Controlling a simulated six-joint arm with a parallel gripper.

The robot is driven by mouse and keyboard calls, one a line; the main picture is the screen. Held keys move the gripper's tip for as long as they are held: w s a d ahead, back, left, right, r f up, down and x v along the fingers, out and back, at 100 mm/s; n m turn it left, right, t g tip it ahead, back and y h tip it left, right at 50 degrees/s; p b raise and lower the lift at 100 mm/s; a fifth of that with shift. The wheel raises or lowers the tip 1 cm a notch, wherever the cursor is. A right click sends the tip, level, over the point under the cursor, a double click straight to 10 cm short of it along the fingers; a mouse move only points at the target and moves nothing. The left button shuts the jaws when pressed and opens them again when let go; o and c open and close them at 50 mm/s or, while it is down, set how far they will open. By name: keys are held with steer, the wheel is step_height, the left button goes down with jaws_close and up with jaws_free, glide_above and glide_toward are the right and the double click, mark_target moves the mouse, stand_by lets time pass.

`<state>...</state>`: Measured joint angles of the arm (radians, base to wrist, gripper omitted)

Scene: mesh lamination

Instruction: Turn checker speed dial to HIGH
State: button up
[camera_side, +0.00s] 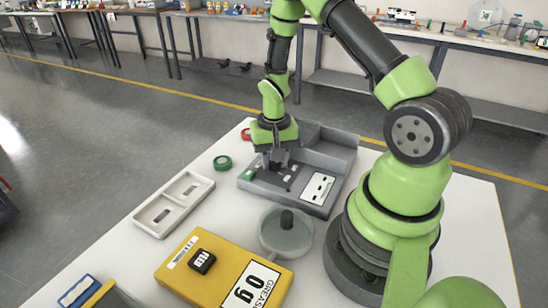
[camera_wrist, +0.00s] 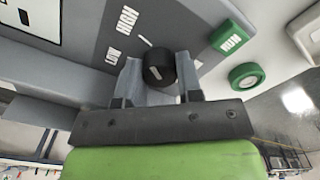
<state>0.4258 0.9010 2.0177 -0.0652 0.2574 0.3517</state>
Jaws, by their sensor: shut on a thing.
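The checker (camera_side: 318,207) is a grey box with a dark panel on the white table. Its speed dial (camera_wrist: 156,68) is a round black knob with a short white mark, seen in the wrist view. The printed words LOW (camera_wrist: 112,57) and HIGH (camera_wrist: 127,20) stand beside it, with a white line on the panel between them and the knob. My gripper (camera_wrist: 160,76) points down at the panel, its fingers shut on the dial from both sides. In the side view my gripper (camera_side: 274,163) hides the dial. I cannot tell which label the mark points to.
A green RUN button (camera_wrist: 232,38) is near the right finger. A green ring (camera_side: 222,162) and a red ring (camera_side: 246,134) lie nearby. A white slotted tray (camera_side: 150,222), a yellow GREASE box (camera_side: 190,277) and a grey round dish (camera_side: 297,240) stand in front.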

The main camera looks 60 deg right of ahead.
stand_by(0.3)
steer(key=o, duration=0.6)
steer(key=shift+o, duration=0.2)
step_height(320, 180, up, 10)
steer(key=s+a+r+n+t, duration=0.25)
steer(key=a+r, duration=0.45)
steer(key=r, duration=0.4)
steer(key=s+a+r+n+t+y, duration=0.2)
steer(key=s+a+r, duration=0.4)
steer(key=s, duration=0.3)
steer(key=a+n+t, duration=0.1)
steer(key=t, duration=0.1)
steer(key=shift+a+r+t, duration=0.3)
steer(key=shift+r+t, duration=0.05)
steer(key=shift+r, duration=0.05)
